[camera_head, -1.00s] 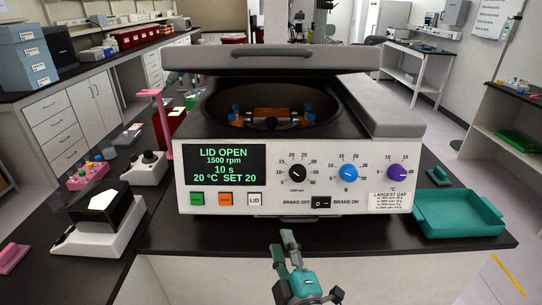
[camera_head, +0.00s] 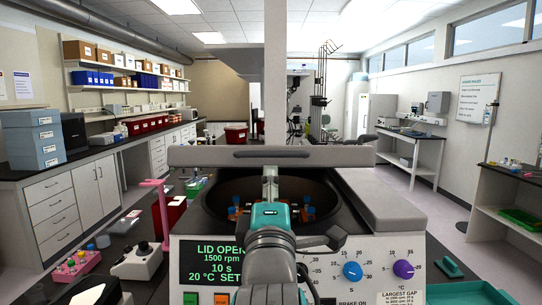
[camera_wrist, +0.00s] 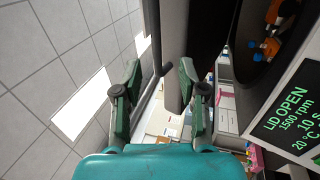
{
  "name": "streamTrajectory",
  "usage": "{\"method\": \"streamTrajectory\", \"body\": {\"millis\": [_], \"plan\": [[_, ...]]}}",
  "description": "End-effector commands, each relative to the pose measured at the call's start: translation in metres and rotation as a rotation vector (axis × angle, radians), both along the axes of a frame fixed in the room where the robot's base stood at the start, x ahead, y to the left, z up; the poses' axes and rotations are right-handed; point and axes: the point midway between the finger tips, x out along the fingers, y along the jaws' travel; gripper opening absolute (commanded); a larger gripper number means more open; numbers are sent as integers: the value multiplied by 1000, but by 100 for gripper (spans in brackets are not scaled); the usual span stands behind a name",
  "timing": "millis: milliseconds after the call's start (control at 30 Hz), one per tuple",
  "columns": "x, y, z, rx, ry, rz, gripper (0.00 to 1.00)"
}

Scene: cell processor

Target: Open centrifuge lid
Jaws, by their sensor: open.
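The centrifuge lid (camera_head: 215,156) is a grey slab with a dark handle (camera_head: 272,154) along its front edge. It stands raised above the round dark chamber (camera_head: 225,190), with a gap below it. The display (camera_head: 218,262) reads LID OPEN. My gripper (camera_head: 269,172) is in front of the lid, fingers pointing up and forward, tips overlapping the lid's lower edge in the head view. In the wrist view my gripper (camera_wrist: 160,80) is open, and a dark bar, seemingly the handle (camera_wrist: 158,72), shows between the fingers. Contact cannot be told.
The rotor with orange and blue parts (camera_head: 307,212) is inside the chamber. A pink stand (camera_head: 160,215) is at the left.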

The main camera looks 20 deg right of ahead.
Motion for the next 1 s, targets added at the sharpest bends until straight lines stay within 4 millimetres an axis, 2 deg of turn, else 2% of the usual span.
{"method": "streamTrajectory", "body": {"millis": [133, 267, 700, 1000], "plan": [[4, -2, 8, -5, 0, -8, 41], [18, -7, 12, -4, 0, -10, 41], [84, -28, 33, -4, 0, -8, 41], [97, -33, 37, -4, -1, -6, 41]]}}
